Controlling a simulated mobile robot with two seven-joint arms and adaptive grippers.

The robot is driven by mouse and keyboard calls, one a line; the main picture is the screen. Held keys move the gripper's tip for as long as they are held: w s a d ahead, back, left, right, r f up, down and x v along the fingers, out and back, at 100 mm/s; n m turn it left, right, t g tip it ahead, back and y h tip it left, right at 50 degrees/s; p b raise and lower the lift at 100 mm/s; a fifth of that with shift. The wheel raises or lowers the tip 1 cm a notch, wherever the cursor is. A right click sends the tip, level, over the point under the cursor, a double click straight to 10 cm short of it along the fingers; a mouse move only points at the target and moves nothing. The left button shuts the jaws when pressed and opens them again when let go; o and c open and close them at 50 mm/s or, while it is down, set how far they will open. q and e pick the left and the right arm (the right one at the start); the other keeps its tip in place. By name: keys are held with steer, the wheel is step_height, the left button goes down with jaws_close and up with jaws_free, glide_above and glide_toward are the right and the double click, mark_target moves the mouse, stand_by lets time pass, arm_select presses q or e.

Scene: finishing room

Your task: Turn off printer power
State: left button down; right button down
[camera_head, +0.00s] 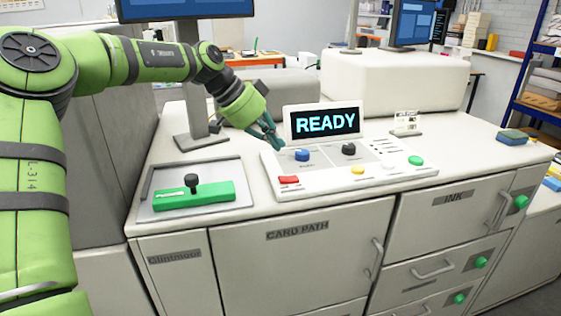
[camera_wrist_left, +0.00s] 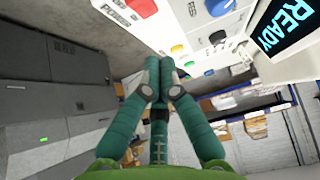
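The printer's white control panel (camera_head: 325,186) lies on the counter, below a screen (camera_head: 325,123) reading "READY". A red switch (camera_head: 289,181) sits at its front left and a blue knob (camera_head: 302,155) behind it. A black knob (camera_head: 348,150), a yellow button (camera_head: 357,170) and a green button (camera_head: 416,160) are farther right. My left gripper (camera_head: 275,143) is above the panel's back left corner, left of the screen. In the left wrist view its fingers (camera_wrist_left: 160,68) are together with nothing between them; the red switch (camera_wrist_left: 143,8) and blue knob (camera_wrist_left: 220,7) show beyond. My right gripper is out of view.
A tray (camera_head: 155,211) with a green block (camera_head: 190,196) and black knob stands left of the panel. A monitor stand (camera_head: 196,138) rises behind it. A small card sign (camera_head: 407,122) stands right of the screen. The counter's right part is mostly clear.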

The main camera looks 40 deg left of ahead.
mark_target(286, 176)
arm_select(q)
steer(key=x, duration=0.3)
steer(key=shift+w+f+p, duration=0.15)
steer(key=shift+f+p, duration=0.15)
steer(key=shift+p, duration=0.1)
step_height(286, 176, down, 2)
steer(key=shift+a+f+p, duration=0.1)
steer(key=shift+f+p, duration=0.05)
steer(key=shift+p, duration=0.2)
steer(key=shift+s+a+f, duration=0.1)
steer(key=shift+s+f, duration=0.2)
steer(key=shift+f, duration=0.3)
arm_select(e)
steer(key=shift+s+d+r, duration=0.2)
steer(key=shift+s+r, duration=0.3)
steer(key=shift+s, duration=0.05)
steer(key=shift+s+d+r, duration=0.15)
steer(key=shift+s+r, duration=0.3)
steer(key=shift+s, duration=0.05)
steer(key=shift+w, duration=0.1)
